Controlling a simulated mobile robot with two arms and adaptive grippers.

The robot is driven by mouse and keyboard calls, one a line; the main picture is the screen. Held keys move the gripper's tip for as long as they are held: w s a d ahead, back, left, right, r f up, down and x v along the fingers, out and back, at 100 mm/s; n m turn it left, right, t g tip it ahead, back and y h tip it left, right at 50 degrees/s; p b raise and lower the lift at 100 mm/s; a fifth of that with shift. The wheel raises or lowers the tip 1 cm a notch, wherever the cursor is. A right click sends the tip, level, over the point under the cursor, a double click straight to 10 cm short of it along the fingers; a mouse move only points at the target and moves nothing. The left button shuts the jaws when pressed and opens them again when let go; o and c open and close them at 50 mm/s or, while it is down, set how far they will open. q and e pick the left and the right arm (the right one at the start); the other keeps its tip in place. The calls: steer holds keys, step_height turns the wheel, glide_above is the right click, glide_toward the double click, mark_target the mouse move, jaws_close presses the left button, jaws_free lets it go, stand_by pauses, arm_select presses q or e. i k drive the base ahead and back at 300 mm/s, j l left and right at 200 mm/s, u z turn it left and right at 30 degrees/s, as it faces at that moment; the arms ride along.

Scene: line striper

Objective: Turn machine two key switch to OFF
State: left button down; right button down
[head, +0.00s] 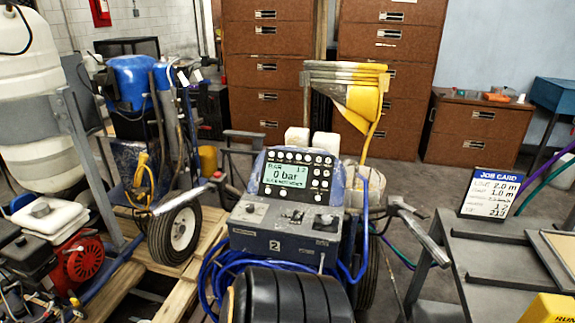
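Machine two (275,246) is the line striper in the middle of the head view, marked with a 2 on its grey front panel. A display unit (296,176) stands above the panel and reads 0 bar. The sloping panel top carries a small dial or switch (250,209) at left, small toggles (293,215) in the middle and a dark round control (326,221) at right. Which of these is the key switch, and its position, is too small to tell. Neither of my grippers is in view.
A black ribbed seat-like part (289,299) fills the bottom middle, with blue hose (213,272) beside it. Handlebars (418,234) spread on both sides. Another striper (130,80) stands behind left. A grey table (500,235) with a job card (491,192) is at right.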

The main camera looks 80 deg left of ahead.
mark_target(326, 220)
steer(key=i+l, duration=0.1)
steer(key=i, duration=0.35)
steer(key=u, duration=0.4)
steer(key=i+u, duration=0.1)
steer(key=u, duration=0.3)
steer(key=l+u, duration=0.1)
steer(key=u, duration=0.25)
steer(key=i+l+u, duration=0.1)
steer(key=u, duration=1.6)
